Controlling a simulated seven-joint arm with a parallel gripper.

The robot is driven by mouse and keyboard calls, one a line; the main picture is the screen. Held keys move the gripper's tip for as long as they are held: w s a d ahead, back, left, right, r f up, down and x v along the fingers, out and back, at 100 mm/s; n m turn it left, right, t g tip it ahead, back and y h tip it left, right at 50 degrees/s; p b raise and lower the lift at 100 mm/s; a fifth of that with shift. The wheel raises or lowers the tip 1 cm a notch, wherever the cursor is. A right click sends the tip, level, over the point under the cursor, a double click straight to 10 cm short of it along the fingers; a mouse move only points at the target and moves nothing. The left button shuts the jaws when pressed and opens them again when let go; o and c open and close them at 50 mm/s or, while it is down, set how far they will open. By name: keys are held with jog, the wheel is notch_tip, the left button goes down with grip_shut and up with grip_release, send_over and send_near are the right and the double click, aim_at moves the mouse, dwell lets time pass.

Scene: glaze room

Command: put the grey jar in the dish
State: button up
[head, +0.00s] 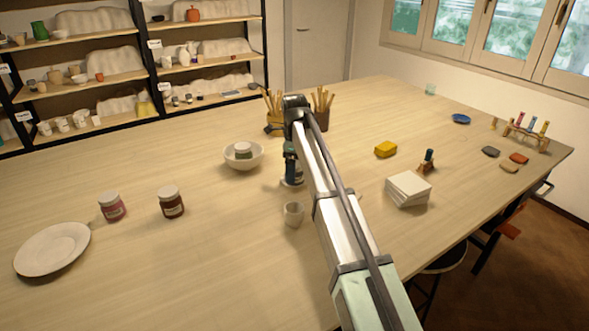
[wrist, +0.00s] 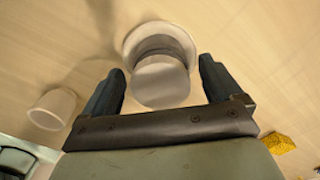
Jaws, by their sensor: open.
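The grey jar (head: 243,149), with a pale lid, stands inside the white dish (head: 229,160), a round bowl left of my gripper. In the wrist view the pale lid of the jar (wrist: 160,84) shows large and close, with the rim of the dish (wrist: 133,40) around its far side. My gripper (head: 292,180) is open and empty, to the right of the dish. In the wrist view the two dark fingers of my gripper (wrist: 160,68) are spread, with the jar seen in the gap between them and touching neither visibly.
A small pale cup (head: 293,214) stands just in front of my gripper. Brush pots (head: 321,116) stand behind it. Two red jars (head: 171,203) and a plate (head: 52,250) are at left. A yellow block (head: 386,149) and white tiles (head: 408,190) lie at right. The front middle is clear.

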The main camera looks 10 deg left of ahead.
notch_tip(320, 180, up, 12)
dwell(0.5)
dwell(0.3)
